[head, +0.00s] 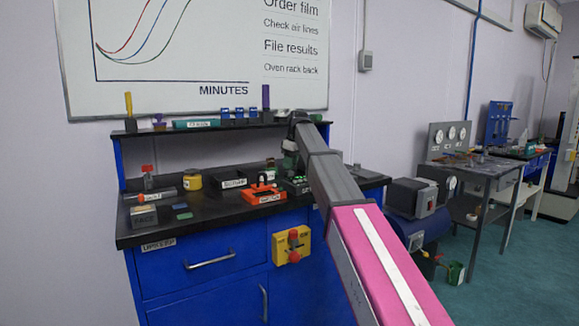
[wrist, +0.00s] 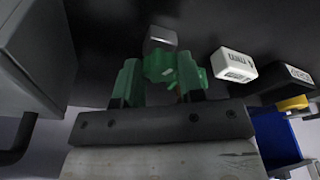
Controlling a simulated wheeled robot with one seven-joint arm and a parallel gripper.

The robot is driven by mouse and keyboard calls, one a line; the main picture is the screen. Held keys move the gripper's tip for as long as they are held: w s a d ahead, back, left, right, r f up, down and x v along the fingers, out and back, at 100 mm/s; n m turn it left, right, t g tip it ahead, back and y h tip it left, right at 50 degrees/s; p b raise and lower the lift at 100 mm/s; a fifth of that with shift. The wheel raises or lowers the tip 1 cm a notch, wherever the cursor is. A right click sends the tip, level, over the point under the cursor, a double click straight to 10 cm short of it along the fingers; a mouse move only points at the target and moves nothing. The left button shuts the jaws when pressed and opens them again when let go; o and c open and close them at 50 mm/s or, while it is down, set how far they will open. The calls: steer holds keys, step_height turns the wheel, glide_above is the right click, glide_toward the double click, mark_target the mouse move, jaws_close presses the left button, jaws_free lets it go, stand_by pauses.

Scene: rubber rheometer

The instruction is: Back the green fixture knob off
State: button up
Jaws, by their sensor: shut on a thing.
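My gripper shows in the wrist view (wrist: 160,78), its two green fingers either side of a green knob (wrist: 160,65). The fingers are shut on the knob, and they hide part of its sides. A small grey block (wrist: 160,38) shows just beyond the knob. In the head view my gripper (head: 290,165) points down at the back right of the dark bench, over a dark fixture (head: 296,186) with green parts and a label. My arm covers the right side of that area, and the knob cannot be told apart there.
A red-orange device (head: 262,190) stands just left of the fixture, with a black labelled box (head: 229,180) and a yellow pot (head: 192,180) further left. A raised shelf (head: 210,128) runs behind. A yellow box with a red button (head: 292,245) is on the blue cabinet front.

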steer(key=shift+n, duration=0.7)
steer(key=n+g, duration=0.1)
steer(key=n, duration=0.3)
steer(key=shift+w+n, duration=0.1)
steer(key=shift+n, duration=0.2)
steer(key=o, duration=0.8)
